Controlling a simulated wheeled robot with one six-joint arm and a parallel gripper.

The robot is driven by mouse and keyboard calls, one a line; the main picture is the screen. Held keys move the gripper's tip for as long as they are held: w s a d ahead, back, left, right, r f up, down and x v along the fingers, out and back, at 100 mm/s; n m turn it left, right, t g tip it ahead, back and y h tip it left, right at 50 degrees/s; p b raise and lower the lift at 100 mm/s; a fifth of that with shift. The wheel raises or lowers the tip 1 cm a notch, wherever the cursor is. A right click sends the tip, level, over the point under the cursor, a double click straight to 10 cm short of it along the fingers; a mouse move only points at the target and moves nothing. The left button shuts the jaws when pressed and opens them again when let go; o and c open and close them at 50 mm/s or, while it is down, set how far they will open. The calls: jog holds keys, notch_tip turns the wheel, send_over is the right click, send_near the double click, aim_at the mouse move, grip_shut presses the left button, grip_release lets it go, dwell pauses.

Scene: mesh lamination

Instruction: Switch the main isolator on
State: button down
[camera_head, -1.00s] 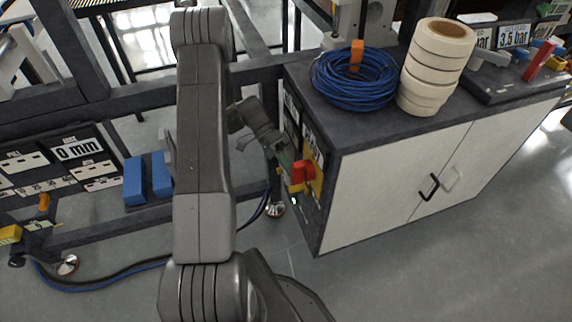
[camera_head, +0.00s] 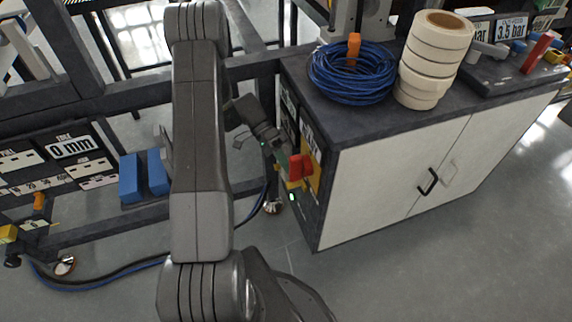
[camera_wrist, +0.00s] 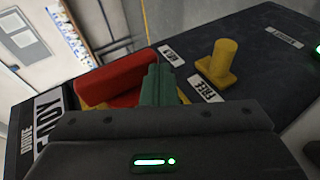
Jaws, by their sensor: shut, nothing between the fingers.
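The main isolator is a red handle (camera_head: 301,167) on a yellow plate (camera_head: 314,181), on the dark end panel of the cabinet. In the wrist view the red handle (camera_wrist: 118,80) lies at a slant, left of my gripper. My gripper (camera_wrist: 158,78) is shut with nothing between its green fingers. Its fingertips are right beside the handle's right end; I cannot tell whether they touch it. In the head view my gripper (camera_head: 282,158) is at the panel, partly hidden. A green light (camera_head: 292,197) glows below the handle.
A yellow knob (camera_wrist: 222,60) stands right of the fingers, near a label reading "FREE" (camera_wrist: 206,89). The cabinet (camera_head: 400,175) carries a blue cable coil (camera_head: 350,80) and a stack of cream rolls (camera_head: 432,60). Blue blocks (camera_head: 130,178) sit on the frame at left. Floor in front is clear.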

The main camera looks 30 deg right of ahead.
aim_at(295, 155)
notch_tip(295, 155, up, 10)
jog(key=shift+f+p, duration=0.1)
jog(key=shift+p, duration=0.5)
